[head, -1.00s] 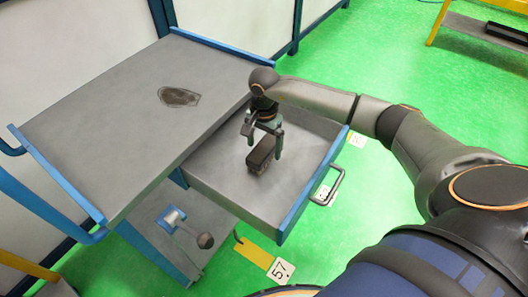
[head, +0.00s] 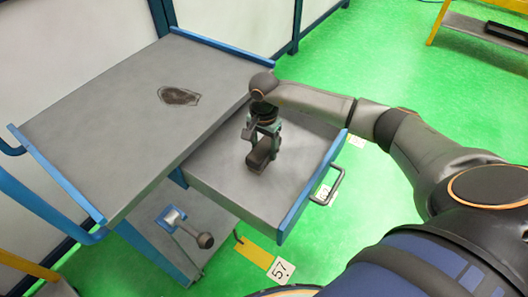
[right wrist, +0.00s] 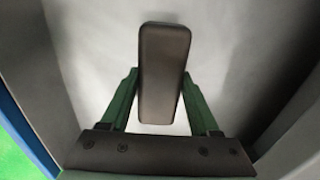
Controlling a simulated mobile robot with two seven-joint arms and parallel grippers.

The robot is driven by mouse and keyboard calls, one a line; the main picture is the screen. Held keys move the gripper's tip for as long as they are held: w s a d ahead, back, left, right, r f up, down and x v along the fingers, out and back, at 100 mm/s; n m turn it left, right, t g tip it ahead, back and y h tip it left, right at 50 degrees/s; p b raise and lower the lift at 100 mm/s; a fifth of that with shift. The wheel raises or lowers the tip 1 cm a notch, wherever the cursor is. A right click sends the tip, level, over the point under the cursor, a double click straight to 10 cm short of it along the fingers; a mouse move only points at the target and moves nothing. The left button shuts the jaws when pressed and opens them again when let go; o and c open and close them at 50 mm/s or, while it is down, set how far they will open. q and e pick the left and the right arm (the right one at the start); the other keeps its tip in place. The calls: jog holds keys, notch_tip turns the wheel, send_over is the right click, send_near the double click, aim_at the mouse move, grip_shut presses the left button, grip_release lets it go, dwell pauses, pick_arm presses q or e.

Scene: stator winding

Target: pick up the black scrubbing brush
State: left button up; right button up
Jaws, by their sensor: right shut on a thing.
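The black scrubbing brush (head: 258,161) is in the open drawer (head: 222,186) of the cart, close to the drawer floor. My right gripper (head: 262,149) reaches down into the drawer and is shut on the brush. In the right wrist view the brush (right wrist: 163,72) shows as a dark rounded block between the green fingers of the gripper (right wrist: 161,95), one on each side. Whether the brush still touches the drawer floor cannot be told. My left gripper is not in view.
The grey cart top (head: 110,120) with a dark stain (head: 179,96) is left of the drawer. The drawer has blue edges and a handle (head: 330,189) at the front. A tool with a round knob (head: 204,240) sits on the lower shelf. The drawer is otherwise empty.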

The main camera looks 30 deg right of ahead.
jog(key=shift+c, duration=1.4)
grip_shut()
jog(key=shift+r, duration=0.15)
